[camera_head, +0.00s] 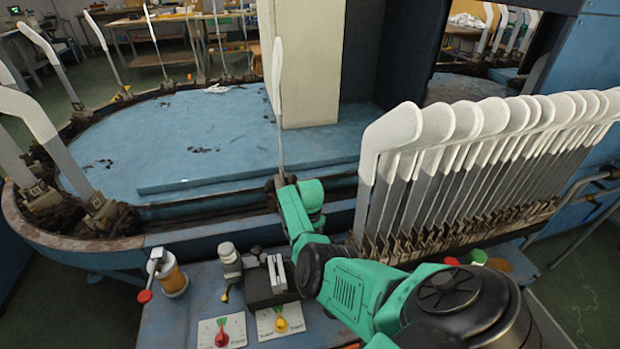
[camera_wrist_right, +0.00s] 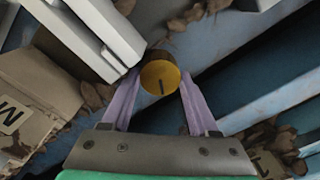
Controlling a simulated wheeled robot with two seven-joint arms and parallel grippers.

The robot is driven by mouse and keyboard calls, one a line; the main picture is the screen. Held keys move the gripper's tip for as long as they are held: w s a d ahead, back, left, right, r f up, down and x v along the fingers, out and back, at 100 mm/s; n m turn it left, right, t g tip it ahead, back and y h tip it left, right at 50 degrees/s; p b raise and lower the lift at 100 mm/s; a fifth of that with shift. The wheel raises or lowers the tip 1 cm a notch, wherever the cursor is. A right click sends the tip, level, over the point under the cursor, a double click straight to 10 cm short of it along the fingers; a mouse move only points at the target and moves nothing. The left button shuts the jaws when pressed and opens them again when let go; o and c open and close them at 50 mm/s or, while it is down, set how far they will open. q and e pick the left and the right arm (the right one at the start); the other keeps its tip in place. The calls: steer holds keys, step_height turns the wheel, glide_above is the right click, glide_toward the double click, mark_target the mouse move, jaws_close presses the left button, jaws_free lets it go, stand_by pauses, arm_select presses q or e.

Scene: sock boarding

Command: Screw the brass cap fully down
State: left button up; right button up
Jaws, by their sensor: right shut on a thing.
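The round brass cap (camera_wrist_right: 160,77) shows in the right wrist view, with a short dark line on its face. My right gripper (camera_wrist_right: 160,84) has its two purple fingers on either side of the cap, shut on it. In the head view my green right arm reaches in from the lower right, and my right gripper (camera_head: 281,183) is at the rim of the blue table, at the foot of an upright white sock form (camera_head: 278,95). The cap is hidden there. My left gripper is not in view. The cap's thread and seat cannot be seen.
A pale form (camera_wrist_right: 84,32) stands close to the cap at its upper left in the wrist view. A dense row of white-topped forms (camera_head: 500,125) stands to the right. A beige column (camera_head: 310,65) rises behind. The blue tabletop (camera_head: 220,135) is mostly clear.

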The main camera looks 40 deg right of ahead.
stand_by(0.3)
steer(key=o, duration=1.4)
steer(key=shift+c, duration=0.2)
